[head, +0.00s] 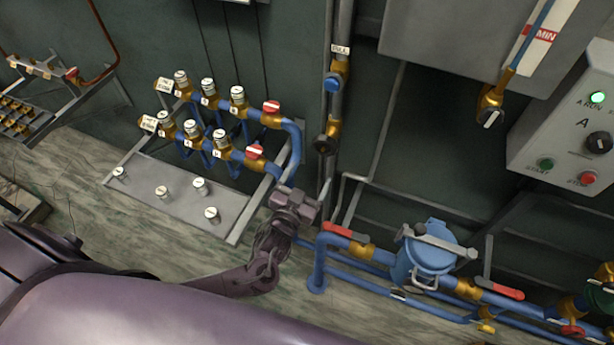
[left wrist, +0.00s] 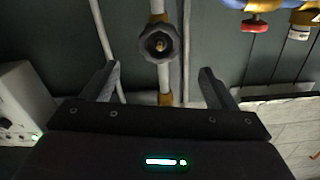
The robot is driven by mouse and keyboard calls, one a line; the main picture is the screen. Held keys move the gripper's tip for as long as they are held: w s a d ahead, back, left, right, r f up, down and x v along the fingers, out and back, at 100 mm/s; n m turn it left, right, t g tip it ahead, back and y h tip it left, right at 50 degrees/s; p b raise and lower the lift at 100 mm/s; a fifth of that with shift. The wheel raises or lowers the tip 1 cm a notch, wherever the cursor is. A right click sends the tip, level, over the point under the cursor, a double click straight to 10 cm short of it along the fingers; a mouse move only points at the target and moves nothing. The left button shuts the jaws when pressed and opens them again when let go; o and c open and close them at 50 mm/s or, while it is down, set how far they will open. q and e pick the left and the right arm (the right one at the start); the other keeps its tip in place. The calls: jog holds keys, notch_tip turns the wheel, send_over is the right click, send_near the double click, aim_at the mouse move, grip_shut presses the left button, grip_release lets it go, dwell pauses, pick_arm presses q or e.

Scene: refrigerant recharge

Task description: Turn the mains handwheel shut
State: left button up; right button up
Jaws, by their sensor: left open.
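The mains handwheel appears to be the dark round wheel (head: 325,143) on the vertical pipe, low below a brass fitting. In the left wrist view the dark grey handwheel (left wrist: 147,43) faces the camera, with a small brass hub in its middle. My left gripper (head: 312,192) is below the wheel in the head view, its jaws apart. In the left wrist view my left gripper (left wrist: 157,76) is open, one finger to each side of the pipe below the wheel. Nothing is between the fingers that I can see held. My right gripper is not in view.
A manifold of blue pipes with red-handled valves (head: 271,107) stands left of the pipe. A blue strainer vessel (head: 428,258) with red lever valves is at lower right. A control box (head: 565,130) is at far right. A blue knob (head: 332,85) sits above the wheel.

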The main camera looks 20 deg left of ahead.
aim_at(323, 149)
pick_arm(q)
jog(key=w+n+b, duration=0.1)
jog(key=w+b, duration=0.1)
jog(key=w, duration=0.2)
jog(key=w+n+b, duration=0.1)
jog(key=w+b, duration=0.1)
jog(key=w, duration=0.3)
jog(key=shift+w+d+f, duration=0.1)
jog(key=shift+w+d, duration=0.05)
jog(key=shift+c, duration=1.1)
jog(key=c, duration=0.7)
jog(key=shift+r+m+p, duration=0.2)
jog(key=shift+m+p, duration=0.3)
jog(key=shift+m, duration=0.6)
jog(key=shift+c, duration=0.2)
jog(key=m, duration=0.2)
jog(key=shift+f+m, duration=0.1)
jog(key=shift+m, duration=0.2)
